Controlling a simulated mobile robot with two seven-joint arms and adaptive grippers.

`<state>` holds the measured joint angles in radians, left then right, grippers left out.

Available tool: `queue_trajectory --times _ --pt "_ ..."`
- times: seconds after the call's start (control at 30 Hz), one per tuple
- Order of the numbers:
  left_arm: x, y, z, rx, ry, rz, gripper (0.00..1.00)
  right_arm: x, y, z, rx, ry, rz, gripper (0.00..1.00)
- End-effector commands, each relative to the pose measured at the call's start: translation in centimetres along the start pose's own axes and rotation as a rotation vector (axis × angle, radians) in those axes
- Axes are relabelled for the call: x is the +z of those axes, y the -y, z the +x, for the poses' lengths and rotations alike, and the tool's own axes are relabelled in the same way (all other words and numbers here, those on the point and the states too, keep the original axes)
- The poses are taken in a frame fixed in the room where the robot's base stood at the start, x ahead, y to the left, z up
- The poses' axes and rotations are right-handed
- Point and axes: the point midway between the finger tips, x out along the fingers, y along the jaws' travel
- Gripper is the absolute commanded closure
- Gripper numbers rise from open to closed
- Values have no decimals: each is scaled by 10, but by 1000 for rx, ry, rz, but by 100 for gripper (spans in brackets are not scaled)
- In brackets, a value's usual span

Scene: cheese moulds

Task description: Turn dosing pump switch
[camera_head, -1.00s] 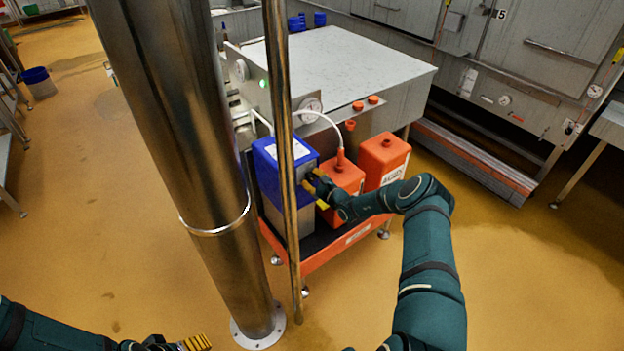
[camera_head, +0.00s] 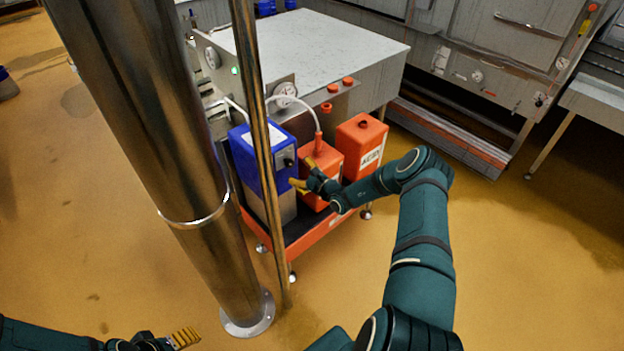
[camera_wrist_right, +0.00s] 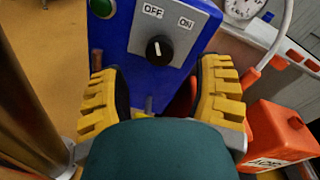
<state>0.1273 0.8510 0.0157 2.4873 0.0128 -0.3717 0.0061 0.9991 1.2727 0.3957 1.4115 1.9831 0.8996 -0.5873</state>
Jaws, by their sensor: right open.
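The blue dosing pump (camera_head: 262,157) sits on a grey base on an orange cart, partly behind a thin metal pole. In the right wrist view, its black switch knob (camera_wrist_right: 159,48) is on a grey plate marked OFF and ON. The knob's white mark points about straight up, towards the OFF side. My right gripper (camera_head: 300,174) is open in front of the pump's switch face. Its yellow fingers stand either side below the knob (camera_wrist_right: 162,95), apart from it as far as I can see. My left gripper (camera_head: 184,338) is low at the bottom left, away from the pump; its opening is unclear.
Two orange canisters stand right of the pump, a nearer one (camera_head: 322,160) with a white hose and one marked ACID (camera_head: 358,138). A thick steel column (camera_head: 150,150) and the thin pole (camera_head: 262,120) stand on the left.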

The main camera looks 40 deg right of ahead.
Motion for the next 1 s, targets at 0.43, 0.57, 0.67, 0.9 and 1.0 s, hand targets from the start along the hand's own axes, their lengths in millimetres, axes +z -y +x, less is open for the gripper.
queue_trajectory --times 0.43,0.57,0.67,0.9,1.0 --pt "0 0 0 0 0 0 27 0 0 -64 0 0 1 35" --pt "0 0 0 0 0 0 27 0 0 -67 0 0 0 35" --pt "0 0 0 0 0 0 27 0 -1 -67 0 0 0 35" --pt "0 0 0 0 0 0 27 0 -1 -67 1 0 0 35" --pt "0 0 0 0 0 0 27 0 -1 -67 1 0 0 35"
